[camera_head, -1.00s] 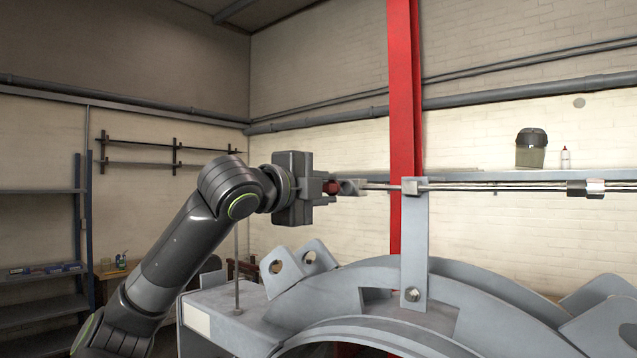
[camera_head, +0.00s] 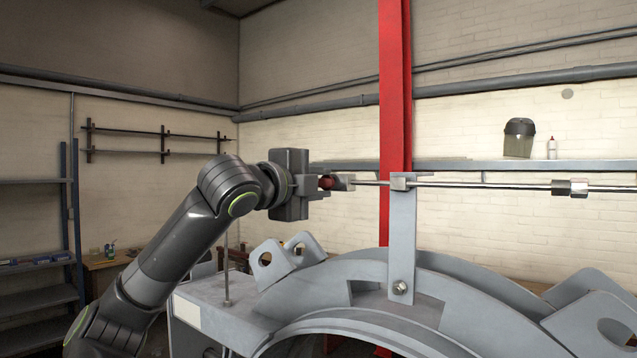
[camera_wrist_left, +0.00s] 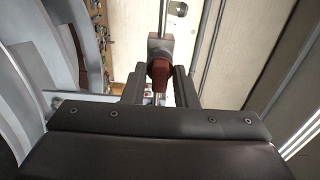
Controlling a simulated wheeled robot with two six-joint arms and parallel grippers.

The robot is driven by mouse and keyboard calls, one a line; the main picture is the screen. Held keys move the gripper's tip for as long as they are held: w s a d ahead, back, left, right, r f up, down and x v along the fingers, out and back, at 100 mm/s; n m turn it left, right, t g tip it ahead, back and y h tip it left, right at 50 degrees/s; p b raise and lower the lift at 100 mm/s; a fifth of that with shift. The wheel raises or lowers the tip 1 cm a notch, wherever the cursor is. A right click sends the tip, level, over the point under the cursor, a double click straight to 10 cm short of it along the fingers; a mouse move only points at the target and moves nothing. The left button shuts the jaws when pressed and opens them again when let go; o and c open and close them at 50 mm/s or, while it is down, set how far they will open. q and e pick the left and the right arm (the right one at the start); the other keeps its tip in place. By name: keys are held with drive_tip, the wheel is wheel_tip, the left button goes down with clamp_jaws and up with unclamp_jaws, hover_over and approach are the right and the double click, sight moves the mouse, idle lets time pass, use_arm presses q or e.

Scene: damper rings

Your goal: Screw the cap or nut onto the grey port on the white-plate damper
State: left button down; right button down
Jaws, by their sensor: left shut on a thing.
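The red cap (camera_head: 326,183) is between the jaws of my left gripper (camera_head: 322,188), which is shut on it. In the left wrist view the dark red cap (camera_wrist_left: 160,74) shows between the two fingers (camera_wrist_left: 158,84). A grey port fitting (camera_head: 344,182) is just right of the cap, in line with it, at the end of a thin pipe. Cap and port look close or touching; I cannot tell whether the threads are engaged. The grey damper ring with a white plate (camera_head: 187,312) stands below. My right gripper is not in view.
An upright grey bracket (camera_head: 402,235) holds the thin pipe. A pipe coupling (camera_head: 570,187) is farther right. Lugs (camera_head: 275,262) stand up from the ring below my gripper. A red column (camera_head: 394,90) and a wall shelf (camera_head: 470,168) are behind.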

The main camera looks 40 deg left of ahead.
use_arm(q)
drive_tip(key=shift+w+p, duration=0.6)
idle(0.4)
drive_tip(key=shift+m, duration=0.4)
drive_tip(key=m, duration=1.6)
drive_tip(key=shift+a, duration=0.1)
drive_tip(key=m, duration=0.7)
idle(0.5)
